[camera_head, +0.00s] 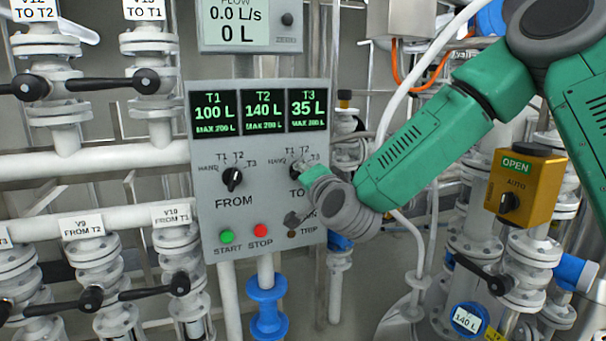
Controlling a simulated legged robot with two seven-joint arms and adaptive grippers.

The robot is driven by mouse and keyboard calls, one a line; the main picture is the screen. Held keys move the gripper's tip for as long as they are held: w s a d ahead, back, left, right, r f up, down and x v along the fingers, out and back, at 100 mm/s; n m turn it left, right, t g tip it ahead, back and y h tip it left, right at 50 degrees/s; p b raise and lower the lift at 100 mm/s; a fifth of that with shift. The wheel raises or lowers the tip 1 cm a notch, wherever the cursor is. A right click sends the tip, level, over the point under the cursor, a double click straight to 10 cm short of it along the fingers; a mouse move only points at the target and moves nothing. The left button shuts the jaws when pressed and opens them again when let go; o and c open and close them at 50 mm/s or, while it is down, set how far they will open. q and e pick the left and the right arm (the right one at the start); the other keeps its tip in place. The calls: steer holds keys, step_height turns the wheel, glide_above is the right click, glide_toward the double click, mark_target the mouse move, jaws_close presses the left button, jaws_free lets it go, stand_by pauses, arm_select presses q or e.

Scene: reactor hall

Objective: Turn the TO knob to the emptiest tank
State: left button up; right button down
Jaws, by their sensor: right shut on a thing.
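The grey control panel (208,150) stands in the middle of the view. Its green displays read T1 100 L (214,111), T2 140 L (263,110) and T3 35 L (307,108), each with a MAX line below. T3 shows the lowest figure. The TO knob (294,172) is a dark knob at the panel's right, with HAND, T1, T2 and T3 marks around it. My right gripper (303,170) reaches in from the right and is shut on the TO knob. It covers much of the knob, so its pointing direction is unclear. My left gripper is not in view.
The black FROM knob (232,179) is left of the TO knob. Green START (227,236) and red STOP (260,230) buttons sit below. Valves with black levers (145,82) fill the left; a yellow OPEN/AUTO box (530,185) stands right.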

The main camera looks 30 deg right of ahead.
steer(key=shift+s+f, duration=0.1)
steer(key=shift+f, duration=0.3)
steer(key=c, duration=1.6)
jaws_free()
steer(key=shift+w, duration=0.25)
steer(key=shift+s+r, duration=0.2)
steer(key=shift+s, duration=0.05)
steer(key=v, duration=0.7)
steer(key=shift+f, duration=0.2)
